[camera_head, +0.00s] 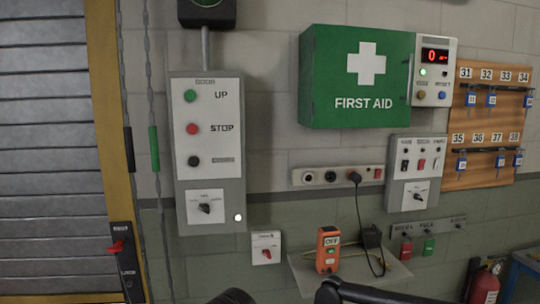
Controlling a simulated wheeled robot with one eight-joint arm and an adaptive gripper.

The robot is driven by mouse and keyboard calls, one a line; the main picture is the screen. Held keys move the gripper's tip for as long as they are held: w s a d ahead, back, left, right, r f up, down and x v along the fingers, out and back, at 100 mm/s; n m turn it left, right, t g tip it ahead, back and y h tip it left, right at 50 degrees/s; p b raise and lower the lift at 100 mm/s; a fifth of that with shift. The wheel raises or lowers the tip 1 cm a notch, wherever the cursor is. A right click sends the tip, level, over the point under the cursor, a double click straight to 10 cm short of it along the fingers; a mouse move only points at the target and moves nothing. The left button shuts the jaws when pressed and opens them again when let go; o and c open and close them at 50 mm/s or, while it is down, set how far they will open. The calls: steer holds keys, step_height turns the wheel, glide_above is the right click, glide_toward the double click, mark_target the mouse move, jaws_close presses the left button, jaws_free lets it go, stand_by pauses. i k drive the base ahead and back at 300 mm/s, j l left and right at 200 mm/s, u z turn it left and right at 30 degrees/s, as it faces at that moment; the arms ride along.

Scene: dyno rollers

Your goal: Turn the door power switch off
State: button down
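The grey door control panel (208,155) hangs on the wall beside the shutter door (45,150). It has a green UP button (190,96), a red STOP button (192,128) and a black button (193,161). At its bottom, a white plate carries a black rotary switch (205,208), seemingly the door power switch. Its knob points roughly sideways; its small label is too blurred to read. A small lamp (238,217) beside it glows white. Dark parts at the bottom edge seem to be my arm. My gripper's fingers do not show.
A small box with a red knob (266,252) is below right of the panel. A shelf (302,272) holds an orange device (328,250) and charger (371,237). A green first aid box (320,75) and another switch box (416,172) are further right.

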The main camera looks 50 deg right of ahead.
mark_target(205, 207)
steer(key=l+z, duration=0.1)
steer(key=z, duration=0.7)
steer(key=j+z, duration=0.1)
steer(key=k+j, duration=0.2)
steer(key=k, duration=0.2)
steer(key=i+l, duration=0.1)
steer(key=i, duration=0.25)
